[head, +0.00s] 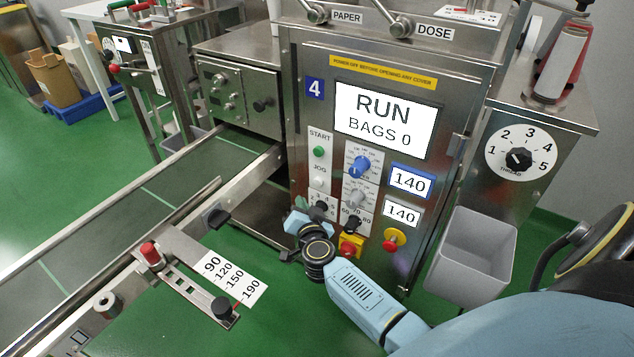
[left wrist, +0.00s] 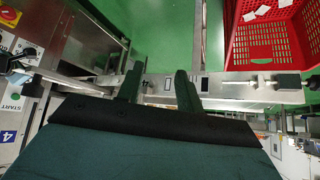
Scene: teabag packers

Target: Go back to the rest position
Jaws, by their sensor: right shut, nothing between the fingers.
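The packing machine (head: 385,150) marked 4 stands in the middle of the head view, its screen reading RUN, BAGS 0. My right gripper (head: 303,208) is in front of the machine's lower left panel, close to the lower dials and partly hidden by my own wrist. It is shut and empty; I cannot tell whether it touches the panel. My left gripper is outside the head view. In the left wrist view the left gripper (left wrist: 159,88) shows two dark fingers apart with nothing between them, above the metal rail of the conveyor.
The conveyor (head: 130,215) runs along the left, with a red-knobbed guide and a length scale (head: 235,280). A grey bin (head: 475,255) hangs at the machine's right. A red crate (left wrist: 236,50) with white packets stands beyond the rail. Green floor is open at left.

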